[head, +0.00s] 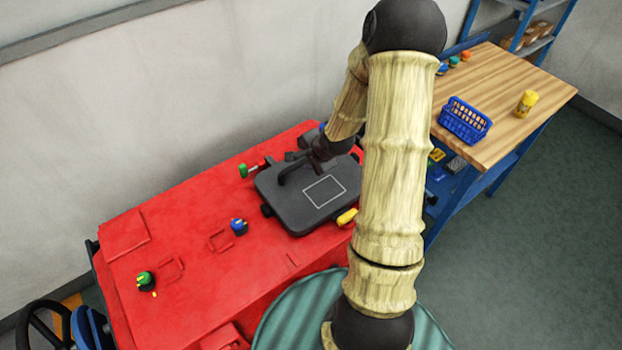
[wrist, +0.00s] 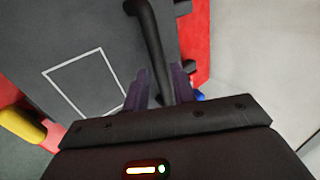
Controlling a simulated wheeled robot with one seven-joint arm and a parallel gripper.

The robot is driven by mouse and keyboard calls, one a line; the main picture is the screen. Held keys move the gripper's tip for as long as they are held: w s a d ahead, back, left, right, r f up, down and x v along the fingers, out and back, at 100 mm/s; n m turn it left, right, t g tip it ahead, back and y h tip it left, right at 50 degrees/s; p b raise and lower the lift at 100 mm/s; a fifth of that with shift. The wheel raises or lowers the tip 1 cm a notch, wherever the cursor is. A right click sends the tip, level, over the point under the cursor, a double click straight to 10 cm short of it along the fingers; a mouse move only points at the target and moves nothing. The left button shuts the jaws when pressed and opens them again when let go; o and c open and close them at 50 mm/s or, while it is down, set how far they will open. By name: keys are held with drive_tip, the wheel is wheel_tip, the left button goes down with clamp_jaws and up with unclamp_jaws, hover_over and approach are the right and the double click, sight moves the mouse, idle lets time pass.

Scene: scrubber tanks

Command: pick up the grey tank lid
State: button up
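The grey tank lid (head: 285,203) is a dark, flat slab with a pale rectangle outlined on top and a bar handle (head: 291,168). It lies level over the red scrubber (head: 190,262); I cannot tell if it rests fully on it. In the wrist view the lid (wrist: 90,35) fills the upper left. Its black handle (wrist: 150,40) runs down between the two fingers. My gripper (wrist: 158,80) has its fingers close on either side of the handle, shut on it. In the head view my gripper (head: 318,160) is partly hidden by my arm.
A yellow piece (head: 347,216) is by the lid's near right edge. A green knob (head: 243,171), a blue knob (head: 239,227) and a green-yellow knob (head: 146,280) sit on the scrubber. A wooden bench (head: 502,85) holds a blue basket (head: 465,120) and a yellow bottle (head: 526,103).

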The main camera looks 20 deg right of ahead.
sight(304, 161)
drive_tip(key=shift+w+f, duration=0.1)
drive_tip(key=shift+d+p+x, duration=0.1)
drive_tip(key=shift+p+x, duration=0.1)
drive_tip(key=shift+x, duration=1.05)
drive_tip(key=shift+d+p+x, duration=0.15)
drive_tip(key=shift+x, duration=1.1)
clamp_jaws()
